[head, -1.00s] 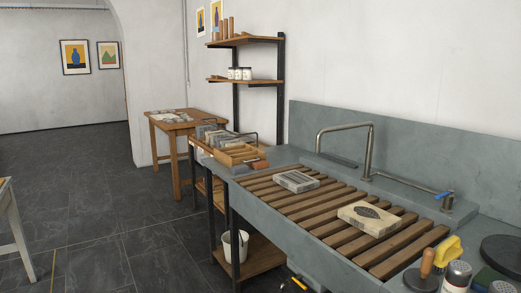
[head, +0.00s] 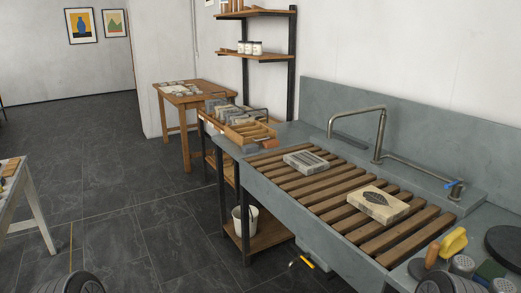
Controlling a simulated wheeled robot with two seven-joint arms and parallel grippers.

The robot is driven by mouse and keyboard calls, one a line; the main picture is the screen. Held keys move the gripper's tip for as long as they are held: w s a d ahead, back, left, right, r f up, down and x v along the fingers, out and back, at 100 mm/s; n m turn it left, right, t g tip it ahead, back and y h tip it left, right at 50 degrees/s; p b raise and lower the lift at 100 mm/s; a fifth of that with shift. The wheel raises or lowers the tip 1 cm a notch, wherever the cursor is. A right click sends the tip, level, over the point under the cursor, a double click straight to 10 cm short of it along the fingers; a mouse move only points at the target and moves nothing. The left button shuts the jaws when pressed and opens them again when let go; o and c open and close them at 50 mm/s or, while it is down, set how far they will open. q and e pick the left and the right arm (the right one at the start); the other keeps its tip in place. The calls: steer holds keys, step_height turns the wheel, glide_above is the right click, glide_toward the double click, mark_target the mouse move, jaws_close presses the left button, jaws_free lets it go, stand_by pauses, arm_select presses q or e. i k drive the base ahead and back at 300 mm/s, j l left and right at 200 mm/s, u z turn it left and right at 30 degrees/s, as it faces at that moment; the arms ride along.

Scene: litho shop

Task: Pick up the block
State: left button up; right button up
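Two pale, flat blocks lie on the wooden slats of the stone sink. The nearer block (head: 378,205) has a dark leaf-like oval motif on its top. The farther block (head: 306,161) is greyer, with a striped top. Both lie flat and apart from each other. The task's words do not tell which one is meant. Neither of my grippers is in view.
A bent metal tap (head: 378,135) stands behind the slats (head: 330,194). A yellow object (head: 453,243) and a dark round plate (head: 505,245) crowd the near right. A wooden tray (head: 245,131) with slabs stands beyond the sink. A white bucket (head: 245,220) sits below. Floor (head: 140,220) at left is open.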

mark_target(268, 144)
steer(key=i+j+u, duration=0.55)
steer(key=i+u, duration=0.2)
steer(key=i, duration=0.35)
steer(key=i+u, duration=0.35)
steer(key=i, duration=0.2)
steer(key=i+j+z, duration=0.1)
steer(key=i+z, duration=0.15)
steer(key=i, duration=0.2)
steer(key=i+j+z, duration=0.25)
steer(key=i, duration=0.25)
steer(key=i+j+z, duration=0.25)
steer(key=i, duration=0.2)
steer(key=i+j+z, duration=0.25)
steer(key=z, duration=0.2)
steer(key=i+j+z, duration=0.3)
steer(key=z, duration=0.15)
steer(key=i+j+z, duration=0.2)
steer(key=j+z, duration=0.25)
steer(key=i+j+z, duration=0.15)
steer(key=j+z, duration=0.3)
